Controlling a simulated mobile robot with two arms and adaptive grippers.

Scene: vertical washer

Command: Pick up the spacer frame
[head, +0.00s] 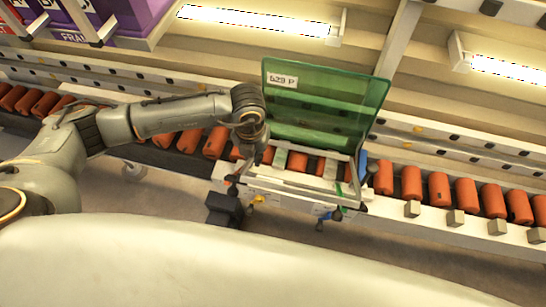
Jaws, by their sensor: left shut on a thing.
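A green see-through glass pane (325,105) with a white label reading "529 P" stands tilted back over the conveyor. A pale, thin rectangular frame (310,181), which looks like the spacer frame, is at the foot of the pane, above the rollers. My left arm reaches in from the left. Its gripper (243,172) points down at the left end of the frame and is shut on it. The fingertips are small and partly hidden, so the exact contact is hard to see. My right gripper is out of view.
A conveyor with orange rollers (412,183) runs across the view, with pale rails behind it. A purple box marked "FRA..." (108,22) is at the upper left. Small dark and blue fittings sit around the frame. Grey floor shows in front.

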